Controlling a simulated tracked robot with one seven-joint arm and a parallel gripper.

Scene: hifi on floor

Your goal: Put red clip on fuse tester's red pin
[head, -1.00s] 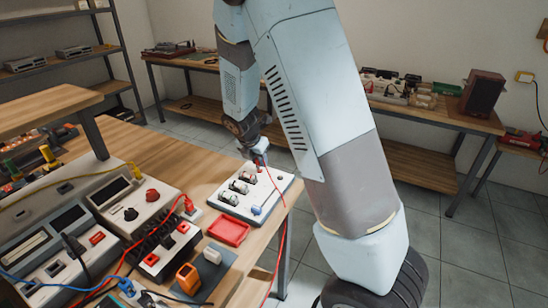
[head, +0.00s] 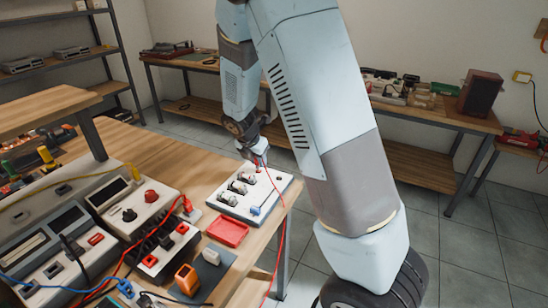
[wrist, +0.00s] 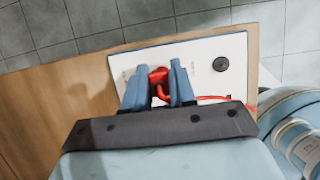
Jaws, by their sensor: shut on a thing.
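The fuse tester (head: 232,208) is a white board with several small fuse holders, lying on the wooden bench near its right edge. My gripper (head: 260,160) is over its far part, pointing down. In the wrist view my gripper (wrist: 158,88) has its blue fingers shut on the red clip (wrist: 158,76), with a red lead trailing to the right. The clip is over the board; I cannot tell whether it touches it. A dark round post (wrist: 220,64) stands on the board to the right of the clip. The red pin is not distinguishable, perhaps hidden by the clip or fingers.
A red tray (head: 228,232) lies just in front of the tester. The red lead (head: 283,232) hangs over the bench's right edge. Bare wood lies behind the tester.

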